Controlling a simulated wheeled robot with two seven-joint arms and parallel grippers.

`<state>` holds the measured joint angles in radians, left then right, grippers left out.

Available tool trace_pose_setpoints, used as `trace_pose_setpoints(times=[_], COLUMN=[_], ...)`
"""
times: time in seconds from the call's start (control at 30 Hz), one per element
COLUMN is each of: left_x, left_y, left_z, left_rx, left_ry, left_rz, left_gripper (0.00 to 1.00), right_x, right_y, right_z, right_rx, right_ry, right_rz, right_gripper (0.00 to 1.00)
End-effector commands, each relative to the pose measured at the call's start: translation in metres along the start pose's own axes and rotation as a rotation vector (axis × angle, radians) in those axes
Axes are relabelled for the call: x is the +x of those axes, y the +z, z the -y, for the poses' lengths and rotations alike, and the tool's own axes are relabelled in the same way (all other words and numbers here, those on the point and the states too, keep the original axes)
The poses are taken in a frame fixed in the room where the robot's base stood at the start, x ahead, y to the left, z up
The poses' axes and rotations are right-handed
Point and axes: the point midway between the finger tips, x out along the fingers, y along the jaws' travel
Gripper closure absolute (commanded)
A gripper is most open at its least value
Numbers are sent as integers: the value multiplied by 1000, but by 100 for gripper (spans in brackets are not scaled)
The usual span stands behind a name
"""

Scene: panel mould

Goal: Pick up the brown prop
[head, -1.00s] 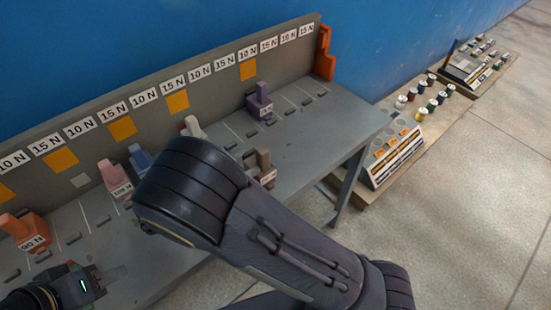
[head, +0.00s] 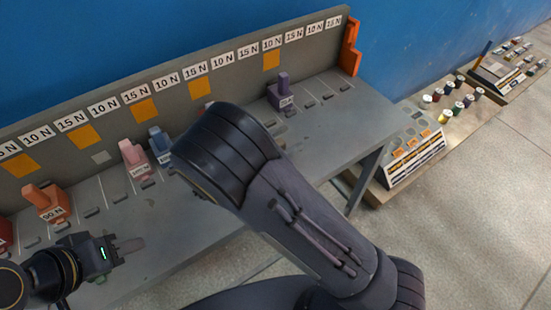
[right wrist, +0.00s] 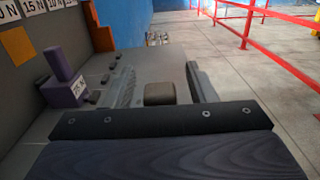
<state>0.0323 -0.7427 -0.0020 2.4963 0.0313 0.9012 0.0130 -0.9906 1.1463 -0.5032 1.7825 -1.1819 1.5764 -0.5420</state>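In the right wrist view, a grey-brown block (right wrist: 160,93), apparently the top of the brown prop, sits between the two fingers of my right gripper (right wrist: 161,88). The fingers are open, with a gap on each side of the block. Its lower part is hidden by the gripper body. In the head view my right arm hides both the brown prop and the right gripper. My left gripper (head: 128,246) is at the lower left, over the front of the grey bench (head: 318,125). It is seen edge-on, and its finger gap cannot be made out.
A purple prop (head: 281,95) stands on the bench, left of the fingers in the right wrist view (right wrist: 65,85). Pink (head: 134,157), blue (head: 160,142) and orange (head: 45,203) props stand further left. A labelled back panel (head: 225,73) runs behind them.

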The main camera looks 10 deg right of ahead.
Motion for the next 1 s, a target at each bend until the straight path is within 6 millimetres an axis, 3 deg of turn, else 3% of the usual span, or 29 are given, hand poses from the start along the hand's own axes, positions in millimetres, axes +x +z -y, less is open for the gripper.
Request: trace_pose_setpoints(times=[0.07, 0.37, 0.8, 1.0], left_x=[0, 0, 0, -1], left_y=[0, 0, 0, 0], left_z=[0, 0, 0, 0], left_rx=[0, 0, 0, 0], left_ry=[0, 0, 0, 0], left_rz=[0, 0, 0, 0], left_gripper=[64, 64, 64, 64], right_x=[0, 0, 0, 0], right_y=[0, 0, 1, 12], right_z=[0, 0, 0, 0], right_rx=[0, 0, 1, 4], right_ry=[0, 0, 0, 0], right_rz=[0, 0, 1, 1], right_gripper=[60, 99, 100, 100])
